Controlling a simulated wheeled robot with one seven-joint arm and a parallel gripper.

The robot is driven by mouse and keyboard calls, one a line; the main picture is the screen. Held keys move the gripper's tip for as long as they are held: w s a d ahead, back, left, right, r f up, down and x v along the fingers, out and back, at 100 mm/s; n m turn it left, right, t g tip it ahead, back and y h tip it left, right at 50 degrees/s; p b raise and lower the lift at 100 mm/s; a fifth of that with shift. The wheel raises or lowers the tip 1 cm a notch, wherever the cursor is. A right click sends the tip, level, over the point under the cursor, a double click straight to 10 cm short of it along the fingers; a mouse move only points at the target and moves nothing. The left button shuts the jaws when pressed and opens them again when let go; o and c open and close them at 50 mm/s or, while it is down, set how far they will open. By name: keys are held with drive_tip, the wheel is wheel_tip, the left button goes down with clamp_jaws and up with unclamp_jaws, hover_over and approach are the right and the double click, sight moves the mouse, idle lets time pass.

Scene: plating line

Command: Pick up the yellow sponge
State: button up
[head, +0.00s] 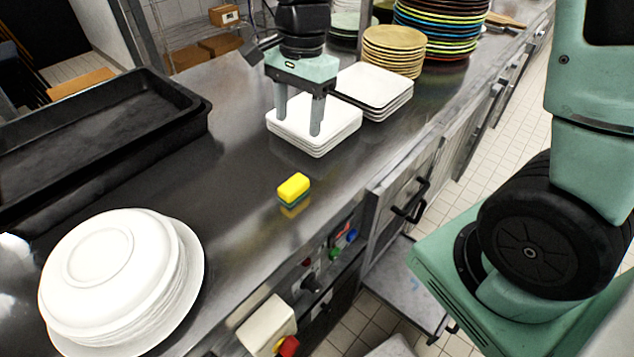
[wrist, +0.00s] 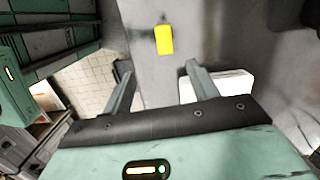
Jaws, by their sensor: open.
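The yellow sponge (head: 293,187) lies on the steel counter near its front edge, with a darker green underside showing. In the wrist view the yellow sponge (wrist: 164,39) is beyond the fingertips, near the top and roughly between them. My gripper (head: 298,120) points down with its fingers spread and empty. In the head view it appears in front of or above the square white plates, behind the sponge and apart from it. In the wrist view my gripper (wrist: 158,72) also shows open, with nothing between the fingers.
Square white plates (head: 318,143) and a second square stack (head: 374,101) stand beyond the sponge. Round white plates (head: 110,275) fill the near left. A black tray (head: 170,101) sits at the left. Colored plates (head: 440,25) stand at the back. The counter around the sponge is clear.

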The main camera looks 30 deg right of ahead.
drive_tip(key=d+f+m, duration=0.1)
drive_tip(key=p, duration=0.2)
hover_over(293, 183)
drive_tip(key=d, duration=0.2)
drive_tip(key=f, duration=1)
drive_tip(key=shift+s+a+f, duration=0.15)
drive_tip(key=shift+a+f, duration=0.05)
drive_tip(key=shift+f, duration=0.15)
drive_tip(key=shift+a+f+p, duration=0.2)
drive_tip(key=shift+a+f, duration=0.05)
drive_tip(key=shift+f, duration=0.5)
drive_tip(key=shift+a+f+p, duration=0.2)
drive_tip(key=shift+f, duration=0.5)
drive_tip(key=shift+a+f+p, duration=0.2)
drive_tip(key=shift+a+f, duration=0.05)
drive_tip(key=shift+f, duration=1.1)
drive_tip(key=shift+c, duration=0.3)
drive_tip(key=c, duration=1.1)
drive_tip(key=shift+o, duration=0.2)
